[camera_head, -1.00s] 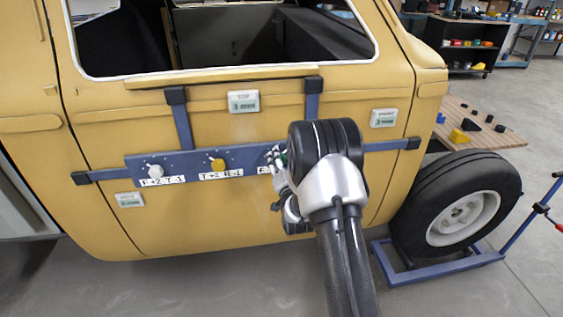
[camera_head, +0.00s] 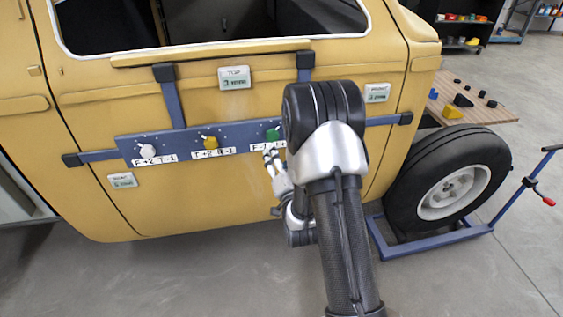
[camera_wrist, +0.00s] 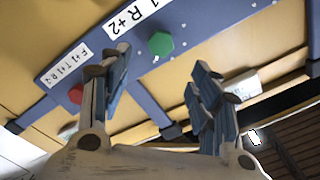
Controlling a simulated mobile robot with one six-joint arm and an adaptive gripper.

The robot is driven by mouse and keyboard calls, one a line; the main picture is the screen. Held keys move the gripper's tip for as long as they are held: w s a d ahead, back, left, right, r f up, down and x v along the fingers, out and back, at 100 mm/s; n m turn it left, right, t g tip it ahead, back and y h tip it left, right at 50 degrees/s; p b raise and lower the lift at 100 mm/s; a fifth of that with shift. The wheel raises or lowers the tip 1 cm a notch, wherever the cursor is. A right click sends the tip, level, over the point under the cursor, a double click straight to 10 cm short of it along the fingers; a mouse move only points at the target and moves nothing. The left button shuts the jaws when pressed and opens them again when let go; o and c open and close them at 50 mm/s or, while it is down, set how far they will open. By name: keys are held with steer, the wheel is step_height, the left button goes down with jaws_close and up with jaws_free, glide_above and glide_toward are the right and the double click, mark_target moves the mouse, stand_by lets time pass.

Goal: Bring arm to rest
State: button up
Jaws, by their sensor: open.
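My arm reaches up from the bottom of the head view, and my gripper (camera_head: 269,157) is just below the right part of the blue panel (camera_head: 185,146). In the wrist view my gripper (camera_wrist: 160,66) is open, with nothing between its fingers. A green knob (camera_wrist: 160,43) shows beyond the fingertips, apart from them, and a red knob (camera_wrist: 76,94) is partly behind the left finger. In the head view the green knob (camera_head: 272,135) is visible beside my arm, which hides the panel's right end. A white knob (camera_head: 147,151) and a yellow knob (camera_head: 210,142) sit further left.
The panel is strapped across a yellow car body (camera_head: 235,200). A wheel (camera_head: 450,185) on a blue stand (camera_head: 432,240) is to the right. A wooden table (camera_head: 485,108) with small blocks stands behind it. Grey floor (camera_head: 180,275) is clear at the front left.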

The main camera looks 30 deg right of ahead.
steer(key=shift+s+a, duration=0.2)
steer(key=shift+s, duration=0.45)
steer(key=s+a+r+n+g+y, duration=0.3)
steer(key=s+a+r+n+g, duration=0.3)
steer(key=a+r, duration=0.4)
steer(key=s+a+r+n+g, duration=0.1)
steer(key=s+a+n+g, duration=0.1)
steer(key=s, duration=0.6)
steer(key=s+a+r+n+g+y, duration=0.1)
steer(key=s+a+n+g, duration=0.1)
steer(key=s, duration=0.7)
steer(key=s+a+r+n+g+y, duration=0.1)
steer(key=s+a+n+g, duration=0.1)
steer(key=s, duration=0.7)
steer(key=shift+s+a+r+g, duration=0.25)
steer(key=shift+r+g, duration=0.1)
steer(key=shift+g, duration=0.05)
